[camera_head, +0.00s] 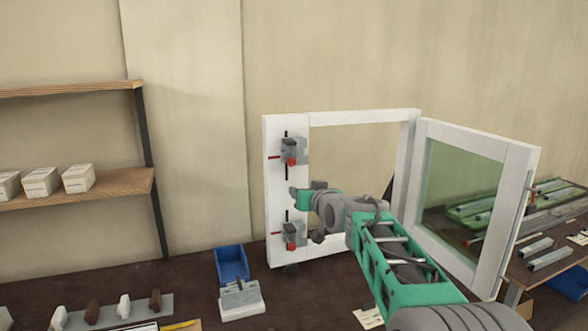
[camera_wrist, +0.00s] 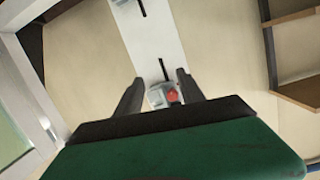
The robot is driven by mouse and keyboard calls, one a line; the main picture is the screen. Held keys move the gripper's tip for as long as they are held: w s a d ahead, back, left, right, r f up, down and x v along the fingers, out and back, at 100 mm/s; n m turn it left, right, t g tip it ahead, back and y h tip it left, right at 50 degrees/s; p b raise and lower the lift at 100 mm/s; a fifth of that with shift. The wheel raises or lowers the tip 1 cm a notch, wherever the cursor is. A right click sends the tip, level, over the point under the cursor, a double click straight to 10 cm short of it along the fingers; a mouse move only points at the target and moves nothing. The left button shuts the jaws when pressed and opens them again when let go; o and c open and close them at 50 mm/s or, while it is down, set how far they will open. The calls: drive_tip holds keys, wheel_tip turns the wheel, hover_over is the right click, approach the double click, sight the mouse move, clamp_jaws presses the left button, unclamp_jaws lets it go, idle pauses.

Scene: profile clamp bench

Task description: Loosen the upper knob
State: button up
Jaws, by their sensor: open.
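The upper clamp (camera_head: 290,150) sits on the left post of the white frame (camera_head: 271,190), and its red upper knob (camera_head: 291,161) faces out. A similar lower clamp (camera_head: 288,236) with a red knob sits further down the same post. My gripper (camera_head: 299,197) is between the two clamps in height, in front of the post. In the wrist view, my gripper (camera_wrist: 161,97) is open and empty. Part of another clamp (camera_wrist: 127,3) shows at the top edge.
A glazed sash (camera_head: 465,195) stands swung out to the right. Below are a blue bin (camera_head: 231,262), a grey-white block (camera_head: 241,300) and a rack of handles (camera_head: 115,310) on the dark bench. Wooden shelves (camera_head: 90,190) with white boxes are at left.

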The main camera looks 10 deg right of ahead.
sight(293, 163)
drive_tip(key=w+r+t+p, duration=0.1)
drive_tip(key=w+r, duration=0.1)
drive_tip(key=w+a+r+p, duration=0.1)
drive_tip(key=w, duration=0.1)
drive_tip(key=w+r+t+p, duration=0.1)
drive_tip(key=w+r, duration=0.1)
drive_tip(key=w, duration=0.1)
drive_tip(key=shift+a+r+t+y, duration=0.2)
drive_tip(key=shift+r+t+y, duration=0.1)
drive_tip(key=shift+w+f+p, duration=0.1)
drive_tip(key=shift+w+p, duration=0.25)
drive_tip(key=shift+w, duration=0.35)
drive_tip(key=shift+c, duration=0.3)
clamp_jaws()
